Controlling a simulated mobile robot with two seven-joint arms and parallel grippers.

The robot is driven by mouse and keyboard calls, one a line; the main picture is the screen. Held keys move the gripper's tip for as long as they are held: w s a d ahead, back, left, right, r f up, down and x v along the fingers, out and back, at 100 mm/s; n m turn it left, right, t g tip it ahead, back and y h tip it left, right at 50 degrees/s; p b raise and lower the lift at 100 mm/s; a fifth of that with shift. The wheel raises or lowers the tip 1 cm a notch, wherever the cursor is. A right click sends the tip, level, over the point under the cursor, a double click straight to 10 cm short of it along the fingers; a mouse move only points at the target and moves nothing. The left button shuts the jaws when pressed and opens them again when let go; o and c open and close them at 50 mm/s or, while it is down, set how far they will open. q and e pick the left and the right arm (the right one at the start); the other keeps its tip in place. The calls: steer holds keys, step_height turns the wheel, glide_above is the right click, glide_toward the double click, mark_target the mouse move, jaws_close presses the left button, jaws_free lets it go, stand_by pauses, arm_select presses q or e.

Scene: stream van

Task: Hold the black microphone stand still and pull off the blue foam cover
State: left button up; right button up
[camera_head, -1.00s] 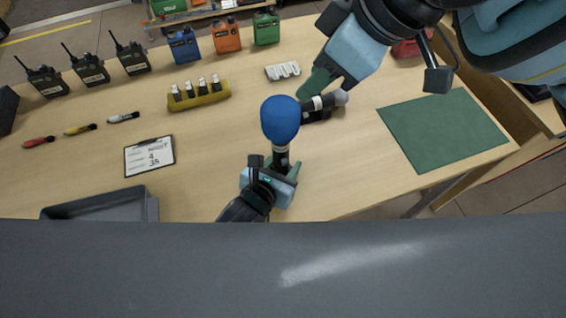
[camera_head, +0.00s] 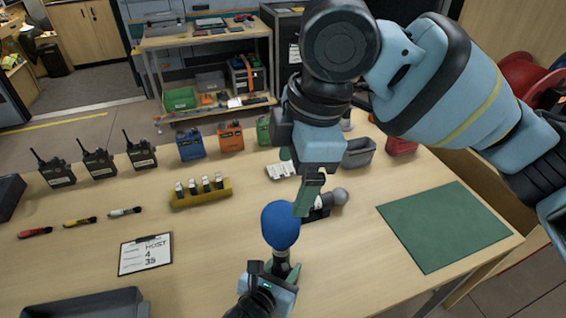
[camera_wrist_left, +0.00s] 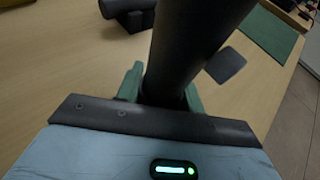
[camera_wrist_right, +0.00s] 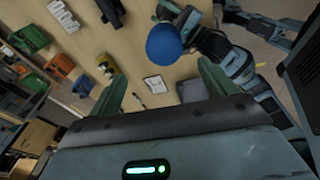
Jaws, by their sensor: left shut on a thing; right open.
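The blue foam cover (camera_head: 281,224) sits on top of the upright black microphone stand (camera_head: 281,262). The cover also shows in the right wrist view (camera_wrist_right: 163,45). My left gripper (camera_head: 274,284) is shut on the stand below the cover; in the left wrist view the dark shaft (camera_wrist_left: 185,50) stands between its green fingers. My right gripper (camera_head: 310,192) is open and empty, pointing down, up and to the right of the cover in the head view. In the right wrist view the cover lies beyond its spread fingertips, not between them. The stand's lower end is hidden.
A grey-headed microphone (camera_head: 338,196) lies just behind the stand. A green mat (camera_head: 450,228) lies at the right. A clipboard (camera_head: 146,254), a yellow battery holder (camera_head: 200,193) and a grey tray (camera_head: 80,305) are at the left. Radios and coloured packs line the back.

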mark_target(283, 211)
steer(key=n, duration=0.1)
steer(key=a+n+h, duration=0.1)
steer(key=n, duration=0.1)
steer(key=n+h, duration=0.1)
steer(key=shift+w+a+r+n+g, duration=0.2)
steer(key=shift+a+r+n+g, duration=0.1)
steer(key=shift+r+g, duration=0.1)
step_height(283, 211, down, 12)
stand_by(0.4)
steer(key=c, duration=1.2)
